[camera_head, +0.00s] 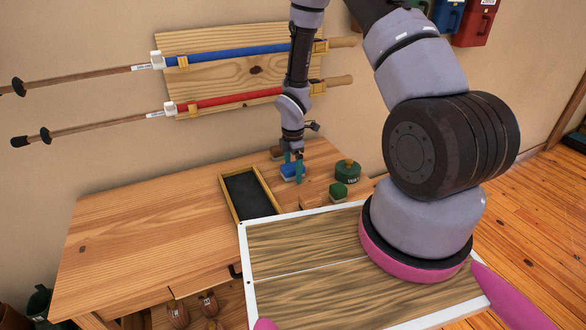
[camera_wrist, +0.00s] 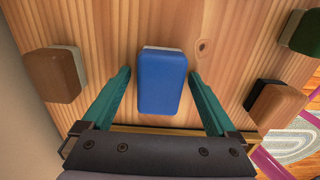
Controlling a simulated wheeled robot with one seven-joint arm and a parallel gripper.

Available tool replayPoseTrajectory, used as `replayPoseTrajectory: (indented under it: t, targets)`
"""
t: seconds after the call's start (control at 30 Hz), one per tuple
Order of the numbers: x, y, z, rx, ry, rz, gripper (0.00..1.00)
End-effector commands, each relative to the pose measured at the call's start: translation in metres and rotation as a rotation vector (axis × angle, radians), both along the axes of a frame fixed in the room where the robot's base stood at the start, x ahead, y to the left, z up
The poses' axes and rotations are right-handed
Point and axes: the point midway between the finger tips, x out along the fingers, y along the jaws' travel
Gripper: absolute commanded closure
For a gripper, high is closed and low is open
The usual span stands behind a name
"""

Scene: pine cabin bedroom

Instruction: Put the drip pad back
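My gripper (camera_head: 294,160) is open above the bench, pointing down at a blue block (camera_head: 291,171) with a pale underside. In the wrist view the teal fingers of my gripper (camera_wrist: 161,95) stand on either side of the blue block (camera_wrist: 162,82), with gaps on both sides, so it is not held. A shallow wooden tray (camera_head: 226,196) with a dark flat bed lies to the left of the gripper. I cannot tell for sure which of these things is the drip pad.
The wooden bench (camera_head: 140,225) is clear on the left. A brown block (camera_wrist: 52,76), a green block (camera_head: 338,191) and a round green tin (camera_head: 347,172) stand near the gripper. A white-rimmed board (camera_head: 300,245) is in front. Two poles hang on the wall rack (camera_head: 215,70).

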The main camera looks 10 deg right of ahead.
Motion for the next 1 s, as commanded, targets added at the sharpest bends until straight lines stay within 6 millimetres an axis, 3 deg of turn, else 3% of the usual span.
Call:
replayPoseTrajectory:
  t: [0.37,0.8,1.0]
  targets:
    - [0.0,0.0,0.009,0.001,-0.001,0.0,0.08]
    - [0.0,0.0,0.097,0.001,-0.003,-0.002,0.08]
    - [0.0,0.0,0.119,0.0,-0.001,0.0,0.08]
